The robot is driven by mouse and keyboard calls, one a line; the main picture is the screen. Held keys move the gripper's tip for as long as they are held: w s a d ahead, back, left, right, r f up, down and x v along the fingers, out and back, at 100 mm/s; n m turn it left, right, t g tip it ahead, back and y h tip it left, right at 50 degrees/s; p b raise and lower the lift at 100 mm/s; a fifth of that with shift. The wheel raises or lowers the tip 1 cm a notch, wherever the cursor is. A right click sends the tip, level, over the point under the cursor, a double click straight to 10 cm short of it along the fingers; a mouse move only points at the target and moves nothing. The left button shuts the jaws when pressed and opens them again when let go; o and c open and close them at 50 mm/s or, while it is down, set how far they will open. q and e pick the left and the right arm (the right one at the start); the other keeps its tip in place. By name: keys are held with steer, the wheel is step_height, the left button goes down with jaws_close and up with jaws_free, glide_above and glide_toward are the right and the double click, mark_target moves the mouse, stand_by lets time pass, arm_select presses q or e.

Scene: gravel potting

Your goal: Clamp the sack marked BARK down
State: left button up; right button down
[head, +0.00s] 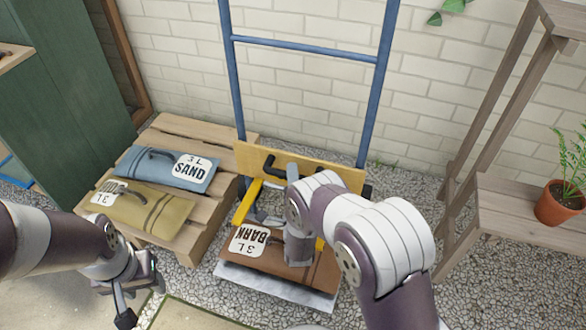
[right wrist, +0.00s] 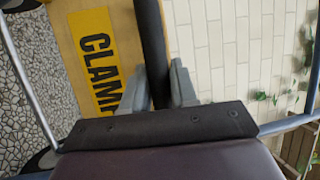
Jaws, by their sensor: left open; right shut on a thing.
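The brown sack marked BARK (head: 249,241) lies on the metal toe plate (head: 290,292) of a blue hand truck (head: 378,75). The truck's clamp has a yellow board (head: 345,178), lettered CLAMP in the right wrist view (right wrist: 92,45), and a black handle (head: 268,164). My right gripper (head: 291,175) is shut on this handle, which runs between its fingers in the right wrist view (right wrist: 153,45). My left gripper (head: 138,300) is open and empty at the lower left.
A wooden pallet (head: 208,205) left of the truck holds a blue SAND sack (head: 150,165) and an olive sack (head: 160,212). A wooden bench (head: 510,212) with a potted fern (head: 560,203) stands at right. A brick wall (head: 300,90) is behind.

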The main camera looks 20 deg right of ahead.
arm_select(q)
step_height(320, 180, down, 8)
steer(key=b, duration=0.6)
arm_select(e)
step_height(320, 180, down, 12)
steer(key=shift+r, duration=0.2)
steer(key=c, duration=1)
jaws_free()
steer(key=shift+o, duration=0.2)
